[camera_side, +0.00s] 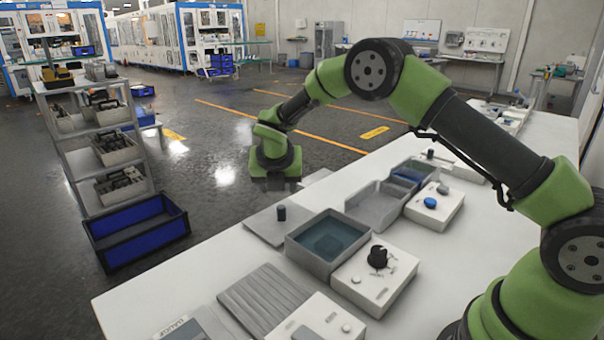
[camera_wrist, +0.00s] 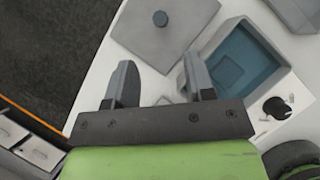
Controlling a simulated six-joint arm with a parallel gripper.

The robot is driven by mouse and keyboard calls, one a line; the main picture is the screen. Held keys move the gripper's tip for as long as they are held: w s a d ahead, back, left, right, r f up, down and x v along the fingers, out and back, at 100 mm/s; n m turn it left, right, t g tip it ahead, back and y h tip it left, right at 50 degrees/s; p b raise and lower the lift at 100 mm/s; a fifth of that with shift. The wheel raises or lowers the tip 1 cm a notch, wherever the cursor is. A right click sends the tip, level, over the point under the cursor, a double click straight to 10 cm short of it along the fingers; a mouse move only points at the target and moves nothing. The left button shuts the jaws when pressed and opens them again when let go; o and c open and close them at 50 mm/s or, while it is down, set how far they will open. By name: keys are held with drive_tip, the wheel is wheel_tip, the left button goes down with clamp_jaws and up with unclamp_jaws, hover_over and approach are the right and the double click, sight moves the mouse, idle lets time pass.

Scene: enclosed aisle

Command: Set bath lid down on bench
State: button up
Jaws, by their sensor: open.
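The bath lid (camera_side: 262,226) is a flat grey square plate with a dark round knob (camera_side: 281,213). It lies flat on the white bench (camera_side: 190,279), near the edge and left of the open bath (camera_side: 314,262). The wrist view shows the lid (camera_wrist: 182,45) and its knob (camera_wrist: 160,19) ahead of the fingertips. My gripper (camera_side: 276,184) is above and behind the lid in the side view, apart from the knob. In the wrist view my gripper (camera_wrist: 160,75) has its fingers apart with nothing between them. The bath (camera_wrist: 284,82) is uncovered and shows blue-green liquid.
A control box with a black knob (camera_side: 377,257) stands beside the bath. A second grey bath (camera_side: 360,222) and a box with a blue knob (camera_side: 430,203) stand farther along. A ribbed grey plate (camera_side: 264,298) lies in front. A shelf rack (camera_side: 85,150) stands off the bench.

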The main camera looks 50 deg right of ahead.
drive_tip(key=s+a+r+m+t+y, duration=0.1)
drive_tip(key=s+a+r+m+y, duration=0.15)
drive_tip(key=s+r+m, duration=1.2)
drive_tip(key=s+a+r+m+t+y, duration=0.1)
drive_tip(key=s+r+m+y, duration=0.1)
drive_tip(key=s+m, duration=0.6)
drive_tip(key=s+a+r+m+t+y, duration=0.1)
drive_tip(key=s+a+r+m, duration=0.1)
drive_tip(key=s+m, duration=0.6)
drive_tip(key=shift+s+r+m+y, duration=0.2)
drive_tip(key=shift+s+m+y, duration=0.15)
drive_tip(key=shift+s, duration=0.25)
